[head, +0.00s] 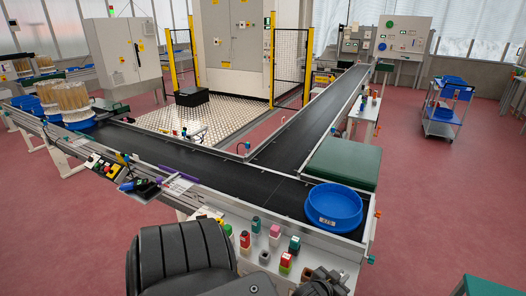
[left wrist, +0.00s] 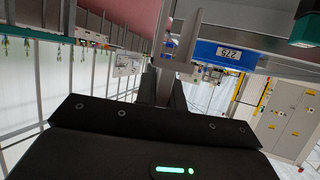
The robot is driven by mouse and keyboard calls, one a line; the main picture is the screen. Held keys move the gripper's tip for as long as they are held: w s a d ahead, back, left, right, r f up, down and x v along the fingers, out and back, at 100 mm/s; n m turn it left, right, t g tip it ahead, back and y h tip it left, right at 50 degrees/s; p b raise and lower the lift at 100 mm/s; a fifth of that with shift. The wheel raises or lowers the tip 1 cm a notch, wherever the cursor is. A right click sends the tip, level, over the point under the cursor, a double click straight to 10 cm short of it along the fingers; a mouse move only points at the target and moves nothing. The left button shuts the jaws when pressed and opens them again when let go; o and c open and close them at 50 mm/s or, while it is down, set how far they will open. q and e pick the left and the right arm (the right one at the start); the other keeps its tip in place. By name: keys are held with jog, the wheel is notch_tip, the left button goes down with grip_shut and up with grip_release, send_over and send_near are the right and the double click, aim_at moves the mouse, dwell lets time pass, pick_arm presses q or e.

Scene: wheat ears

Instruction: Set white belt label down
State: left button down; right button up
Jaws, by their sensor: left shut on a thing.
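My left gripper (head: 320,285) is at the bottom edge of the head view, partly cut off, at the near side of the bench. In the left wrist view its dark fingers (left wrist: 165,95) are shut on a thin pale piece, taken as the white belt label (left wrist: 163,88). It shows almost edge-on, so its face cannot be read. The black conveyor belt (head: 225,178) runs behind the gripper. My right gripper is not in view.
A blue round bin (head: 333,206) with a small white tag stands on the belt's right end; it also shows in the left wrist view (left wrist: 228,54). A green box (head: 343,162) is beside the belt. The belt's middle is clear.

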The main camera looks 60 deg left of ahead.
pick_arm(q)
jog(key=w+a+f+b, duration=0.2)
jog(key=w+f+b, duration=0.1)
jog(key=b, duration=0.3)
jog(key=w+a+f+b, duration=0.3)
jog(key=w+f+b, duration=0.1)
jog(key=b, duration=0.3)
jog(key=w+a+f+b, duration=0.3)
jog(key=w+f+b, duration=0.1)
jog(key=f+b, duration=0.2)
jog(key=shift+w+a+b, duration=0.1)
jog(key=shift+a+b, duration=0.1)
jog(key=shift+b, duration=0.5)
jog(key=shift+a+f, duration=0.1)
jog(key=shift+f, duration=0.1)
jog(key=shift+a, duration=0.1)
jog(key=shift+r, duration=0.1)
